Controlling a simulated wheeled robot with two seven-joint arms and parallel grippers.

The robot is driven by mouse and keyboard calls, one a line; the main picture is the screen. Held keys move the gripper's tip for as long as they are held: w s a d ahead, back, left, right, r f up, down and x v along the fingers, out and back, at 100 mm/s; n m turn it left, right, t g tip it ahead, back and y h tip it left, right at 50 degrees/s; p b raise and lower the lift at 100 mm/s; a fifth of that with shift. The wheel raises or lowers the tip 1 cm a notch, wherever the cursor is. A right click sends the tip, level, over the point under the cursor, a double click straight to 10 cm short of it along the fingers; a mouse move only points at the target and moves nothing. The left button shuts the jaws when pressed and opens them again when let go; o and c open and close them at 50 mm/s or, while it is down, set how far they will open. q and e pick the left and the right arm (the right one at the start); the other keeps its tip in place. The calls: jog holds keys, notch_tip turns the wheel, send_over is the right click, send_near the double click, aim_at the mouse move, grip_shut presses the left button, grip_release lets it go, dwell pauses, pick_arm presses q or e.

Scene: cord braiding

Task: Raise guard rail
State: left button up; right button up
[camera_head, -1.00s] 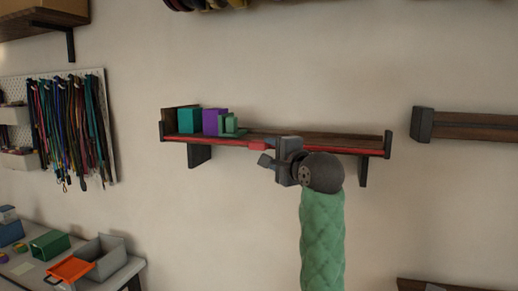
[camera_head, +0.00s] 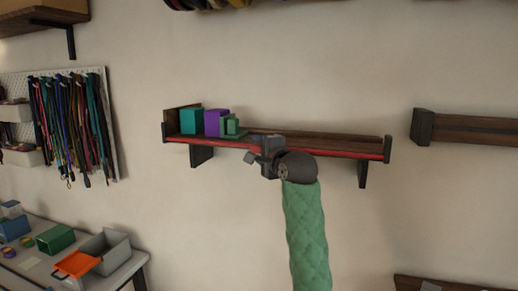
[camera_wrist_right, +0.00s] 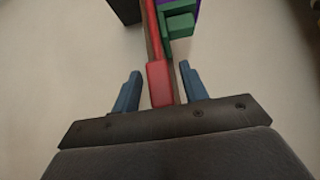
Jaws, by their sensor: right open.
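The red guard rail (camera_head: 340,154) runs low along the front edge of the wooden wall shelf (camera_head: 330,142). Its red tab (camera_wrist_right: 160,82) shows in the right wrist view. My right gripper (camera_head: 257,150) is at the rail near the middle of the shelf. In the right wrist view its two blue fingers (camera_wrist_right: 160,84) are apart, one on each side of the tab, with gaps visible. My left gripper is in neither view.
Teal (camera_head: 191,121), purple (camera_head: 214,123) and green (camera_head: 232,127) blocks stand at the shelf's left end. The shelf's right half is bare. Another shelf (camera_head: 470,128) is at the right. A table with bins (camera_head: 104,256) is at lower left.

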aim_at(259, 145)
grip_shut()
jog(key=shift+r, duration=2.3)
grip_release()
